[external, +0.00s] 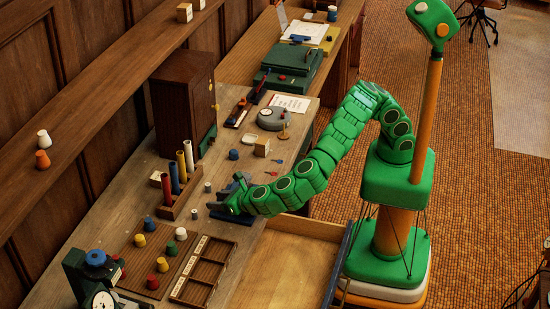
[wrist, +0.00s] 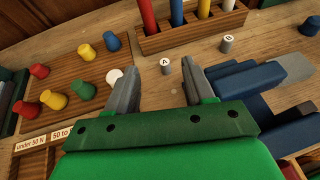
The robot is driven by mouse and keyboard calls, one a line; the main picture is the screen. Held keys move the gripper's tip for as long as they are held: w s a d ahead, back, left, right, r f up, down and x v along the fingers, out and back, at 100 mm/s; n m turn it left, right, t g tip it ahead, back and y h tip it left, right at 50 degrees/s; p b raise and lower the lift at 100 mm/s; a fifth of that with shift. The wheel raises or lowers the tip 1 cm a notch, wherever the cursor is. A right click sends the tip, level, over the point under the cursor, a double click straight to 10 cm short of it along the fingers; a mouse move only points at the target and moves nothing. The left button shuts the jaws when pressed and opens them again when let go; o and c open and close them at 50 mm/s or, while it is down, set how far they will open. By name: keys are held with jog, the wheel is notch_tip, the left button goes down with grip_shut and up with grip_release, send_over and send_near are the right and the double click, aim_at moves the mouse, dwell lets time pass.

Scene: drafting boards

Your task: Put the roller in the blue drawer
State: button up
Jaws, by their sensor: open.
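My gripper (wrist: 163,80) is open, with its two grey fingers spread low over the worktop and nothing between them; it also shows in the external view (external: 226,202). Two small grey cylinders stand upright ahead: one marked A (wrist: 165,66), just beyond the gap between the fingers, and one marked B (wrist: 227,43), farther right. Blue blocky pieces (wrist: 240,76) lie beside the right finger. I cannot tell which thing is the roller. A drawer with a blue front (external: 346,262) stands pulled out below the worktop, its wooden inside (external: 285,265) in view and partly cut off.
A wooden rack (external: 181,203) of coloured tubes stands behind the gripper. A board (external: 150,255) of coloured knobs and a compartment tray (external: 203,270) lie toward the near end. A dark cabinet (external: 183,100) stands by the wall. Small items crowd the far worktop.

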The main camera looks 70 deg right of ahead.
notch_tip(320, 180, up, 2)
jog(key=n+g+y, duration=0.3)
jog(key=n+g, duration=0.1)
jog(key=g, duration=0.6)
send_near(194, 211)
jog(key=shift+x, duration=5.15)
jog(key=shift+s, duration=0.1)
grip_shut()
